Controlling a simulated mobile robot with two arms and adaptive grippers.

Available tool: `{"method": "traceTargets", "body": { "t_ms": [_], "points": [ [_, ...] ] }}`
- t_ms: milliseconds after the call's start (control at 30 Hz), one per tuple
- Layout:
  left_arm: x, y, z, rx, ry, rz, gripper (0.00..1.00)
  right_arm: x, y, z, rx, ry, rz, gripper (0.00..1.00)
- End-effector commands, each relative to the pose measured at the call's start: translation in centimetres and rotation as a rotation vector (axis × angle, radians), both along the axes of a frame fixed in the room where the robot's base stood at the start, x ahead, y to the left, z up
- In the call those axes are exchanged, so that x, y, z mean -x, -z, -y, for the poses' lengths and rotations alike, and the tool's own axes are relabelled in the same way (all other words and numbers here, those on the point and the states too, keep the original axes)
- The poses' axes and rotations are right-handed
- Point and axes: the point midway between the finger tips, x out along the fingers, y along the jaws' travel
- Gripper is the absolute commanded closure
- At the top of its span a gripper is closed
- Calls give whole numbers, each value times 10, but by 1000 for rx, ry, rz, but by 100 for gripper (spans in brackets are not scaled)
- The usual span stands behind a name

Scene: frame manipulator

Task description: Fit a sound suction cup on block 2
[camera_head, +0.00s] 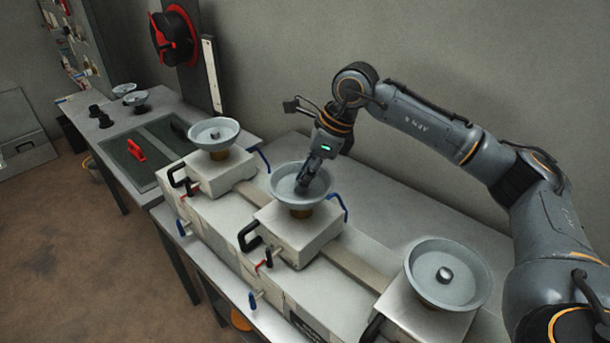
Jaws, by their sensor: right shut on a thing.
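Three white blocks stand in a row on the bench, each with a grey suction cup on top. My right gripper (303,182) reaches down into the bowl of the middle cup (287,202) and is shut on its centre. That cup sits level over the brass-coloured fitting of the middle block (300,243); I cannot tell whether it is seated or slightly raised. No block number is readable. The far-left cup (214,133) is on its block (222,177), and the near-right cup (447,270) is on its block (400,305). My left gripper is not in view.
Two loose grey cups (135,98) and small black fittings (105,121) lie on the back-left table. A red-handled thing (136,150) lies on a dark green panel (150,165). Black handles (250,237) and blue levers (341,205) stick out from the blocks. The wall stands close behind.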

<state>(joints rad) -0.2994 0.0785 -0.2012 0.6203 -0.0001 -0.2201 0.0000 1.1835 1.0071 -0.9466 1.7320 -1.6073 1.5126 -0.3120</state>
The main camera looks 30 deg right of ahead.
Motion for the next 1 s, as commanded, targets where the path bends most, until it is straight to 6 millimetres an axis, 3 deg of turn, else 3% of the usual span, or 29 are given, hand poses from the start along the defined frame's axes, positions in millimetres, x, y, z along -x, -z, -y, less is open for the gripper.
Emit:
{"method": "traceTargets", "body": {
  "t_ms": [267, 300, 333, 667, 1000],
  "points": [
    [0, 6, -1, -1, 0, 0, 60, 0, 6, 0, -1, -1, 2, 100],
    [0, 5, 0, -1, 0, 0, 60, 0, 5, 0, -1, -1, 2, 74],
    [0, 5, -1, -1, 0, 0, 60, 0, 5, 0, -1, -1, 2, 69],
    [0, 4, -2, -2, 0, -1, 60, 0, 4, 0, 0, 0, 0, 69],
    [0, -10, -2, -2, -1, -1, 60, 6, -21, 8, 0, -1, 2, 69]
  ]
}}
